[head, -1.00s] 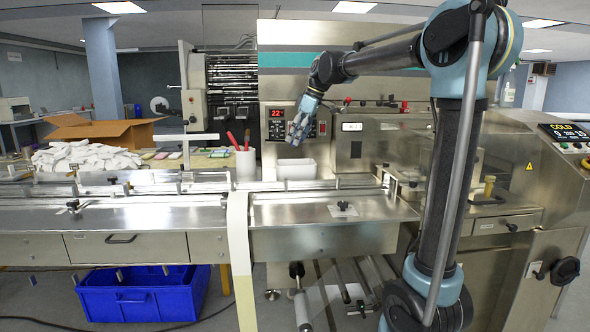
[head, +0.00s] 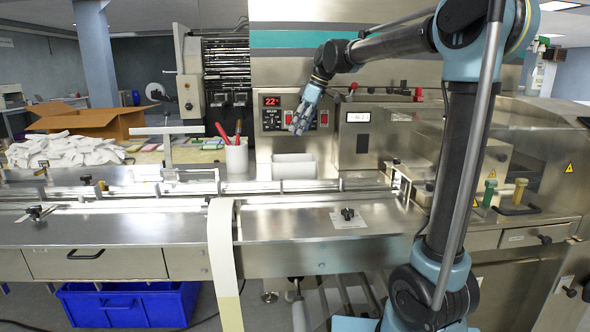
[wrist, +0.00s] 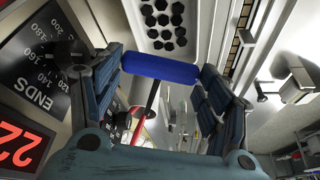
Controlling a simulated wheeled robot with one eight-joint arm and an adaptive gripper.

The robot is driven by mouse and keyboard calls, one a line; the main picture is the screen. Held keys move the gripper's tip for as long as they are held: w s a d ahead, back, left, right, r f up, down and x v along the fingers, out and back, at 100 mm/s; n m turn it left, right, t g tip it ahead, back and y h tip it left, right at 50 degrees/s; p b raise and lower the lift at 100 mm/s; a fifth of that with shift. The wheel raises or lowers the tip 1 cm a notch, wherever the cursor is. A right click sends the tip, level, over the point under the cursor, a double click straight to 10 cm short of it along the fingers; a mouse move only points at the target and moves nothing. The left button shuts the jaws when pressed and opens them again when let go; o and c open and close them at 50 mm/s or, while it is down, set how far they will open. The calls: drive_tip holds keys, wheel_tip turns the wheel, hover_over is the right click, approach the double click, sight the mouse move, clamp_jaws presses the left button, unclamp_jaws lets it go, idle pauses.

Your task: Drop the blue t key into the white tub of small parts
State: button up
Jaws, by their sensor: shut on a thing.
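The blue t key (wrist: 160,67) shows its thick blue bar between my fingers in the wrist view. My gripper (wrist: 160,85) is shut on this bar, with a finger at each end. In the head view my gripper (head: 299,124) hangs in front of the control panel, above the white tub (head: 294,168); the key cannot be made out there. The wrist view shows the tub (wrist: 195,32) beyond the bar, with several black small parts (wrist: 166,22) inside.
A white cup (head: 236,160) with red-handled tools stands left of the tub. The control panel (head: 290,112) is close behind my gripper. Green (head: 489,192) and yellow (head: 520,191) handles stand on the machine at right. The steel deck in front is mostly clear.

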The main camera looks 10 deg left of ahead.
drive_tip(key=shift+f, duration=2.25)
drive_tip(key=o, duration=1.2)
drive_tip(key=shift+s, duration=0.1)
drive_tip(key=shift+c, duration=0.2)
drive_tip(key=v, duration=1.2)
